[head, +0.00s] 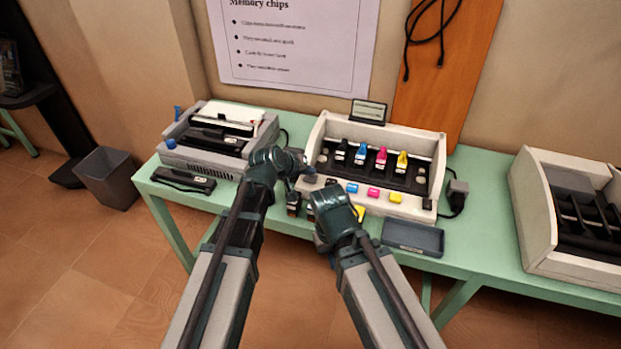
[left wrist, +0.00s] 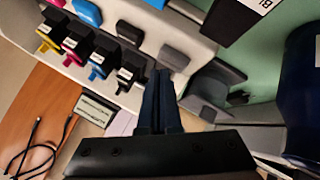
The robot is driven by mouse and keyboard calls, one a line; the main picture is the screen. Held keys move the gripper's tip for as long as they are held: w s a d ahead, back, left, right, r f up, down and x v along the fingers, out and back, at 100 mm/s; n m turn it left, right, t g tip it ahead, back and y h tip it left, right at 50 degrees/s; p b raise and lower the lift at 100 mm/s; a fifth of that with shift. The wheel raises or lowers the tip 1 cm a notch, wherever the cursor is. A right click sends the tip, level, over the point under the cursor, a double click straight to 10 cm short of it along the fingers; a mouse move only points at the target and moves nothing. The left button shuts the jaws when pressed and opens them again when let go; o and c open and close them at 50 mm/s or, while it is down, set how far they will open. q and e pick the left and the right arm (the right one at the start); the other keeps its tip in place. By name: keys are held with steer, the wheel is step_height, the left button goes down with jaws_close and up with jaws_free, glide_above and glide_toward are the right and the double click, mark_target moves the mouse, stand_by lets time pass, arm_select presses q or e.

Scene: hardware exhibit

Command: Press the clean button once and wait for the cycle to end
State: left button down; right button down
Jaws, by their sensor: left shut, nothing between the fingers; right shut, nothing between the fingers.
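The cream ink machine (head: 437,160) stands on the green table with black, cyan, magenta and yellow cartridges and a row of coloured pads on its front. A grey button (left wrist: 175,57) sits at the end of that row in the left wrist view; I read no label, so I cannot tell for sure that it is the clean button. My left gripper (left wrist: 161,78) is shut and empty, its tips close to that button; contact is unclear. It also shows at the machine's left front corner in the head view (head: 304,170). My right gripper (head: 318,238) is shut and empty, lower, before the table edge.
A small display (head: 368,111) stands on the machine's back edge. A printer (head: 215,140) is to the left and another cream machine (head: 537,220) to the right. A dark tray (head: 413,238) lies at the front edge. Dark cartridges (head: 293,208) stand near my grippers.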

mark_target(309, 180)
arm_select(q)
steer(key=shift+f+b, duration=0.5)
steer(key=shift+f, duration=0.15)
stand_by(0.7)
steer(key=shift+r, duration=0.15)
steer(key=shift+r+p, duration=0.8)
steer(key=shift+p, duration=0.15)
steer(key=shift+r, duration=0.1)
step_height(309, 180, up, 5)
steer(key=p, duration=0.5)
stand_by(0.5)
